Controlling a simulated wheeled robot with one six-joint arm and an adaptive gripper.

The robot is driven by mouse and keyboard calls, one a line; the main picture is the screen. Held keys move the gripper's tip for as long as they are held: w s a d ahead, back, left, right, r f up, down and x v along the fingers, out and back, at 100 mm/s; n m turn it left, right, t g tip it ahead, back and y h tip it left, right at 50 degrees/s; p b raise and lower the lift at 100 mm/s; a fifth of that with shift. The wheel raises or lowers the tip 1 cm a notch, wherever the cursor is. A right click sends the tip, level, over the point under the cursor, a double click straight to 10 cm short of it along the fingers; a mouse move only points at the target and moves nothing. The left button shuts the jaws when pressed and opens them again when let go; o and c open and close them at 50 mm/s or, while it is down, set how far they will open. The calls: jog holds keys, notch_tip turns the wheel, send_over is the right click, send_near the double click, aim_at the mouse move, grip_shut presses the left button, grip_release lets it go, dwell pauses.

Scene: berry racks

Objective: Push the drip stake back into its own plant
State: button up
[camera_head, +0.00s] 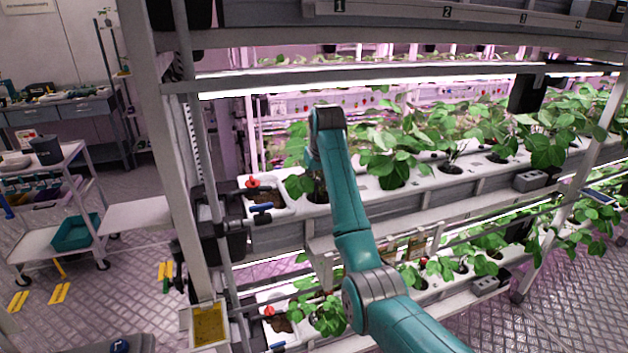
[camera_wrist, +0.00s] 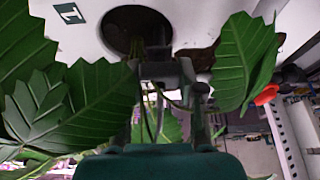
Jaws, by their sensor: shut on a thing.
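In the wrist view my gripper (camera_wrist: 166,72) is shut on a small dark piece that looks like the drip stake (camera_wrist: 157,42); the fingers hide most of it. It is at the edge of a round dark planting hole (camera_wrist: 135,28) in the white channel (camera_wrist: 200,18). Whether its tip is in the hole I cannot tell. Thin stems hang beside the fingers. Large green leaves (camera_wrist: 85,95) of the plant crowd the left, and another leaf (camera_wrist: 246,60) hangs at right. In the head view my gripper is hidden behind my arm and leaves at the left end of the upper channel.
A label "1" (camera_wrist: 68,13) marks the channel beside the hole. A red valve handle (camera_head: 253,183) and a blue one (camera_head: 262,207) are close on the left. More plants (camera_head: 392,160) line the channel to the right. A rack post (camera_head: 165,130) stands left of my arm.

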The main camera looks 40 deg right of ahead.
jog(key=shift+f, duration=1.1)
jog(key=o, duration=0.9)
jog(key=shift+o, duration=0.2)
jog(key=o, duration=0.3)
jog(key=shift+o, duration=0.2)
jog(key=shift+r, duration=3)
